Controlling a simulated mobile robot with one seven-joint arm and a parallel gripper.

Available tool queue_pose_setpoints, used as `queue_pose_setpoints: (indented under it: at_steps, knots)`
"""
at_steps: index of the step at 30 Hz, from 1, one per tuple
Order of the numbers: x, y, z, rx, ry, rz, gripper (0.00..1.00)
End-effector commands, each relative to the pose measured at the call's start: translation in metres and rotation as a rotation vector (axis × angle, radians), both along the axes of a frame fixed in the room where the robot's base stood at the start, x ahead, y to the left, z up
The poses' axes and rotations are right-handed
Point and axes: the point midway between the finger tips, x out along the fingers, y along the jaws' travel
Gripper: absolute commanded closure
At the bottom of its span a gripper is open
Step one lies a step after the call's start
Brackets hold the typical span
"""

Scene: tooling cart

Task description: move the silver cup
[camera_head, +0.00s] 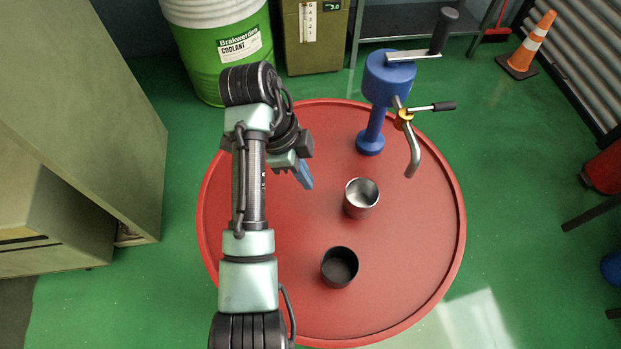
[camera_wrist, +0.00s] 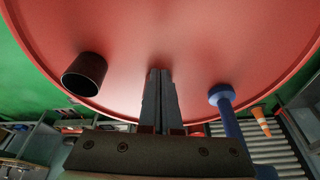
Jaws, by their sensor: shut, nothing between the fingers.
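The silver cup (camera_head: 361,201) stands upright on the red round table (camera_head: 262,305), right of the middle in the head view, its opening facing up. I cannot make it out in the wrist view. My gripper (camera_head: 306,180) is to the left of the silver cup and apart from it. In the wrist view its two fingers (camera_wrist: 159,74) are together with nothing between them.
A black cup (camera_head: 339,270) stands nearer than the silver cup; it also shows in the wrist view (camera_wrist: 86,72). A blue hand pump (camera_head: 388,78) with a crank and bent spout stands behind the silver cup, also in the wrist view (camera_wrist: 228,108). The table's left side looks clear.

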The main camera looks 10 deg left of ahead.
Motion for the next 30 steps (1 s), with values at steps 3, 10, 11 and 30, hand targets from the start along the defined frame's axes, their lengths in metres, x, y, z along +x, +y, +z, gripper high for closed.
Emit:
queue_pose_setpoints:
  at_steps: [3,10,11,30]
  knots:
    - [-0.001,-0.008,-0.025,-0.002,0.005,0.0,1.0]
    - [0.0,-0.022,-0.072,0.0,0.005,0.002,1.0]
    - [0.0,-0.023,-0.077,0.0,0.005,0.002,1.0]
    - [0.004,-0.062,-0.076,0.001,0.0,0.003,1.0]
